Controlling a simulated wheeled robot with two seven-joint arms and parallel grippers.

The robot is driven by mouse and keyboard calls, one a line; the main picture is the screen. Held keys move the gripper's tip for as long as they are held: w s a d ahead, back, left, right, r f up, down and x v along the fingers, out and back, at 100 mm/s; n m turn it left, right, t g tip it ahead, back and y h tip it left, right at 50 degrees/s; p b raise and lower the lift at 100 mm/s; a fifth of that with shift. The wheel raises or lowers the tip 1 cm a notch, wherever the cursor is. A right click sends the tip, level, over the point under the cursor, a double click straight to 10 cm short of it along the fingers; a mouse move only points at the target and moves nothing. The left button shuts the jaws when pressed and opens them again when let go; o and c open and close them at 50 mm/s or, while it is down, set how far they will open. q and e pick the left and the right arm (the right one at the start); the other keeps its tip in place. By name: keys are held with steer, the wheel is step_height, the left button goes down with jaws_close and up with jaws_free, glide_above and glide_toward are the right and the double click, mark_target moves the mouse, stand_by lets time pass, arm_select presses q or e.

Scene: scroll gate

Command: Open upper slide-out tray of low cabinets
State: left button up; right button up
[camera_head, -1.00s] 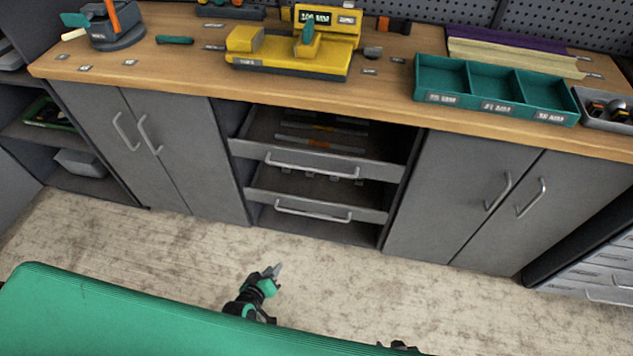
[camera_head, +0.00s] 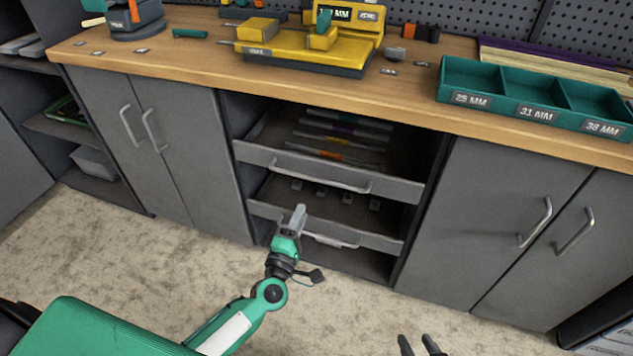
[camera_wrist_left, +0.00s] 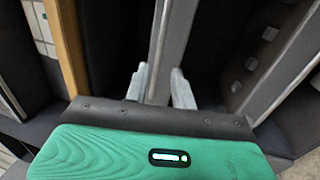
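The upper slide-out tray has a grey front (camera_head: 395,186) with a silver bar handle (camera_head: 318,183). Several flat strips lie in it. The lower tray's grey front (camera_head: 380,238) and its partly hidden handle (camera_head: 335,242) are below. My left gripper (camera_head: 299,212) is in front of the trays, below the upper handle in the head view. In the left wrist view its two fingers (camera_wrist_left: 161,84) are apart, with the upper tray's front and handle bar (camera_wrist_left: 160,45) showing between them; contact cannot be told. My right gripper (camera_head: 420,346) is open and empty at the bottom edge.
Closed cabinet doors stand left (camera_head: 150,150) and right (camera_head: 530,225) of the tray bay. The wooden worktop (camera_head: 400,95) above bears a yellow tool (camera_head: 300,55) and a teal compartment tray (camera_head: 535,115). Open floor (camera_head: 150,260) lies in front.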

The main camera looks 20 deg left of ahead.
mark_target(315, 178)
arm_select(q)
steer(key=w, duration=0.4)
steer(key=w+r, duration=0.1)
steer(key=w, duration=0.2)
steer(key=w+r, duration=0.1)
steer(key=w, duration=0.3)
steer(key=shift+w+d+r, duration=0.1)
steer(key=shift+w+d, duration=0.1)
steer(key=shift+w, duration=0.1)
jaws_close()
